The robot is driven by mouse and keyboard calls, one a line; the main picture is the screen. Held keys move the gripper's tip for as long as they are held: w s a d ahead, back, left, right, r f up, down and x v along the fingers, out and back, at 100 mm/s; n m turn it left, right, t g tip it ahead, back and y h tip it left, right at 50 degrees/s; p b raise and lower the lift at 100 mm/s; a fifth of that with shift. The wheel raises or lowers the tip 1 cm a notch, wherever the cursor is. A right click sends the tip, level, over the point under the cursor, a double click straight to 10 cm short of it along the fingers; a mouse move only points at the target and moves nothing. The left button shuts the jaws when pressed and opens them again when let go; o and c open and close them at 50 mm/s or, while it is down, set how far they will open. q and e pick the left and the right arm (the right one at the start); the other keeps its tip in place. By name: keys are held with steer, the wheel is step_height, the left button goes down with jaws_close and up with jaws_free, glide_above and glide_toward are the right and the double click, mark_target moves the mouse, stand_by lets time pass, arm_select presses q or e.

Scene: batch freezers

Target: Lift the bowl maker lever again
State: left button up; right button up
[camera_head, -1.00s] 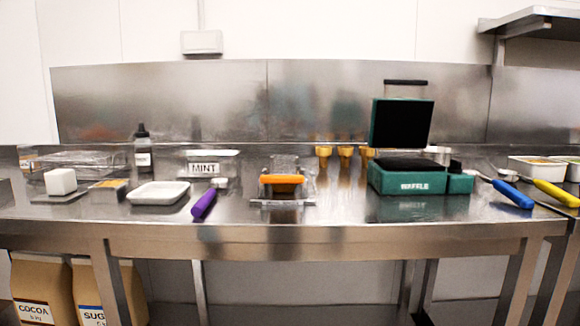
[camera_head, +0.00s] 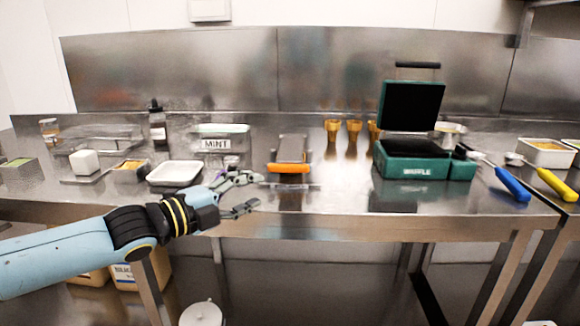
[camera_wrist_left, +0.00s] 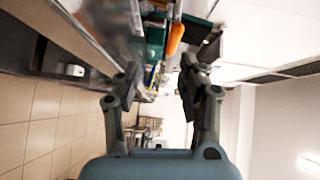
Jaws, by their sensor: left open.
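The bowl maker (camera_head: 292,150) is a small metal device on the steel table, with an orange lever handle (camera_head: 289,168) low across its front. The orange handle also shows in the left wrist view (camera_wrist_left: 175,38), beyond the fingers. My left gripper (camera_head: 252,192) is open and empty, just left of the handle and near the table's front edge. Its fingers point right and it appears apart from the handle. In the left wrist view both fingers (camera_wrist_left: 161,75) are spread with nothing between them. My right gripper is not in view.
A green waffle maker (camera_head: 424,165) with its lid up stands to the right. A white tray (camera_head: 174,174) and a MINT container (camera_head: 220,140) are to the left. Gold cups (camera_head: 353,130) stand behind. The table's front edge (camera_head: 350,226) is clear between bowl maker and waffle maker.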

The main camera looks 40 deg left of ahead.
mark_target(284, 169)
arm_select(q)
steer(key=shift+m+t, duration=0.4)
steer(key=shift+m, duration=0.1)
steer(key=w, duration=0.1)
steer(key=w+r, duration=0.2)
steer(key=w, duration=0.1)
steer(key=shift+w+d+r, duration=0.1)
steer(key=shift+d, duration=0.05)
steer(key=shift+w+d+p, duration=0.3)
steer(key=shift+w+p, duration=0.2)
steer(key=shift+w, duration=0.2)
steer(key=w, duration=0.2)
steer(key=w+d+p, duration=0.1)
steer(key=w, duration=0.1)
steer(key=shift+w+f, duration=0.1)
steer(key=shift+f, duration=0.1)
steer(key=shift+w+d+f+p, duration=0.15)
steer(key=shift+w+p, duration=0.2)
steer(key=shift+w, duration=0.2)
jaws_close()
